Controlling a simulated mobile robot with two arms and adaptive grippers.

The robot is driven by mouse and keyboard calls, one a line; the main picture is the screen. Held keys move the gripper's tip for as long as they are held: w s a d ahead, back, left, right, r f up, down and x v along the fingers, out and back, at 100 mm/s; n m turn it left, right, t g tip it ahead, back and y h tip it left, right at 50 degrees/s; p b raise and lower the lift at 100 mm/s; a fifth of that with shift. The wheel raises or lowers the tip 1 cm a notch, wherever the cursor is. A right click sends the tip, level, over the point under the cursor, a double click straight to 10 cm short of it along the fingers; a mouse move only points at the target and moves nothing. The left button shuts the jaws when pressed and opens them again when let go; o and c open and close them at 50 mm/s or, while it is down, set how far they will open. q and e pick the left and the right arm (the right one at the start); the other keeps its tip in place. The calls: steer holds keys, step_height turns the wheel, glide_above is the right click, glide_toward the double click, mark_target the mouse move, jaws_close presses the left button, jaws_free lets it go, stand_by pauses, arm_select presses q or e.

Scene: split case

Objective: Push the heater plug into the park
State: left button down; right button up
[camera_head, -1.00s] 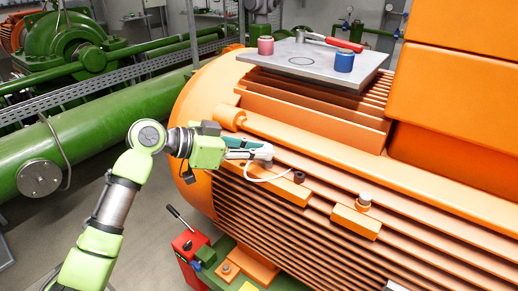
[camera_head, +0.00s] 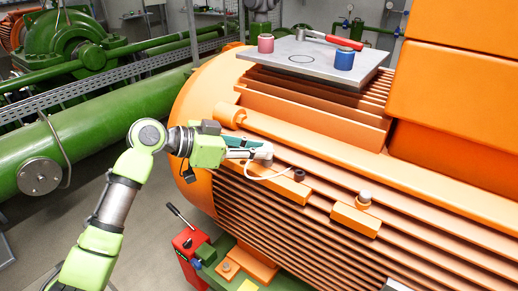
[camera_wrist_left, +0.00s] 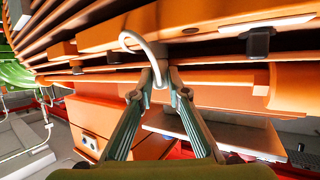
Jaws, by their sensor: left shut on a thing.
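My left gripper (camera_head: 262,148) is shut on a pale grey plug (camera_head: 265,153), the heater plug, beside the orange motor's ribbed flank. In the left wrist view, the fingertips of my left gripper (camera_wrist_left: 166,92) close around the plug (camera_wrist_left: 160,72). I cannot tell which part is the park, nor whether the plug touches the motor. My right gripper is not in view.
The orange motor (camera_head: 300,215) fills the right side. An orange block (camera_head: 355,219) with a pale knob (camera_head: 364,197) projects from its ribs.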

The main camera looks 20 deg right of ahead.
arm_select(q)
steer(key=c, duration=1.9)
jaws_free()
steer(key=shift+a, duration=0.1)
steer(key=v, duration=1.2)
